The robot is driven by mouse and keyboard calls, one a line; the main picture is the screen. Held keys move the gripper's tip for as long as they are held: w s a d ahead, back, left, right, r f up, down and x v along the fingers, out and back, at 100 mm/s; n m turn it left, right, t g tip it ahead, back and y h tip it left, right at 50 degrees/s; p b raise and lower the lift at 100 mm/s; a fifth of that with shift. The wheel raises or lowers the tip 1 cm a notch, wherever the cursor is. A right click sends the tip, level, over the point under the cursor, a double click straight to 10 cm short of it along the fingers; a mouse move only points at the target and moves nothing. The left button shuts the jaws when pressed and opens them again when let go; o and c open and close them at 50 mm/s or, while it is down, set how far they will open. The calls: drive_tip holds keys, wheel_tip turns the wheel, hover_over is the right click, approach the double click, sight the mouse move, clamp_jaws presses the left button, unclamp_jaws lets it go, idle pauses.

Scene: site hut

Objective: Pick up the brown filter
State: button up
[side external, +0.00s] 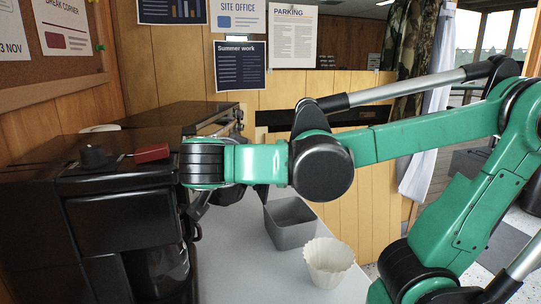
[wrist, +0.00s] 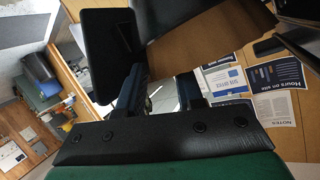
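A pale cream fluted paper filter (side external: 328,264) stands open side up on the grey counter, in front of a grey bin, in the side external view.
The grey open bin (side external: 290,232) stands behind the filter. The counter (side external: 235,270) left of the filter is clear. A wooden panel (side external: 365,195) stands behind.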

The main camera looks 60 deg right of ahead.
clamp_jaws()
idle(0.4)
